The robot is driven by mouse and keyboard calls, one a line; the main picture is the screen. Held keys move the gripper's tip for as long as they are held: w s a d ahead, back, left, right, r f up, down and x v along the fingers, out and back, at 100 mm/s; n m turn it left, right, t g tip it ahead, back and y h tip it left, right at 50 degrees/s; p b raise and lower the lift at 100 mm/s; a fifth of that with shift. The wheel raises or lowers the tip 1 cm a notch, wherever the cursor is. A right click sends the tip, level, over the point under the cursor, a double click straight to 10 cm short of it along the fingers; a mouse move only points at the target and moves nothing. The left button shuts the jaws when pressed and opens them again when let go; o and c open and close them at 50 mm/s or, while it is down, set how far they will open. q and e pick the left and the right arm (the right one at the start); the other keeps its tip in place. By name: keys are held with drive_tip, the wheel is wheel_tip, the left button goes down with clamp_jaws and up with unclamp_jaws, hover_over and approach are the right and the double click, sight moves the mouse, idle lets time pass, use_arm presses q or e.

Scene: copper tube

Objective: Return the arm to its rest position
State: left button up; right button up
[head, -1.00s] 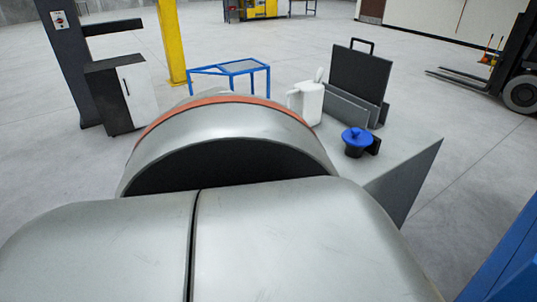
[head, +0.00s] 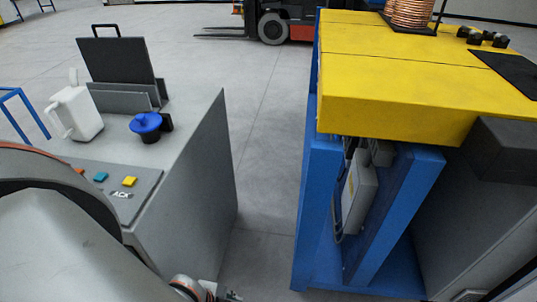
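My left arm's large grey links (head: 60,255) fill the lower left of the head view. A smaller joint with an orange ring (head: 190,288) shows at the bottom edge. Small dark parts just right of it may belong to my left gripper (head: 232,296), but they are cut off and its fingers cannot be made out. Small grey parts at the bottom right edge may belong to my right arm and gripper (head: 470,295), too little to tell their state. A copper tube coil (head: 410,12) stands on the yellow-topped machine, its top cut off.
A grey console (head: 205,125) with buttons (head: 130,181), a blue-topped knob (head: 146,123), a white jug (head: 76,112) and a black case (head: 117,62) stands at left. The yellow-topped blue machine (head: 400,85) stands at right, with a floor gap between. A forklift (head: 278,20) is behind.

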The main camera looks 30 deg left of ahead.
use_arm(q)
drive_tip(key=w+r+n+t+y, duration=0.2)
drive_tip(key=w+r+n+t, duration=0.1)
drive_tip(key=w+r, duration=0.7)
drive_tip(key=s+a+r+n+y, duration=0.2)
drive_tip(key=a+r+n+y, duration=0.25)
drive_tip(key=a+r, duration=0.55)
drive_tip(key=w+d+f+n+t+h, duration=0.2)
drive_tip(key=d+f+h, duration=0.5)
drive_tip(key=d+f, duration=0.6)
drive_tip(key=d+t, duration=0.1)
drive_tip(key=d, duration=0.2)
drive_tip(key=shift+f+t, duration=0.3)
drive_tip(key=shift+d, duration=0.1)
drive_tip(key=shift+s+n, duration=0.15)
drive_tip(key=shift+n, duration=0.1)
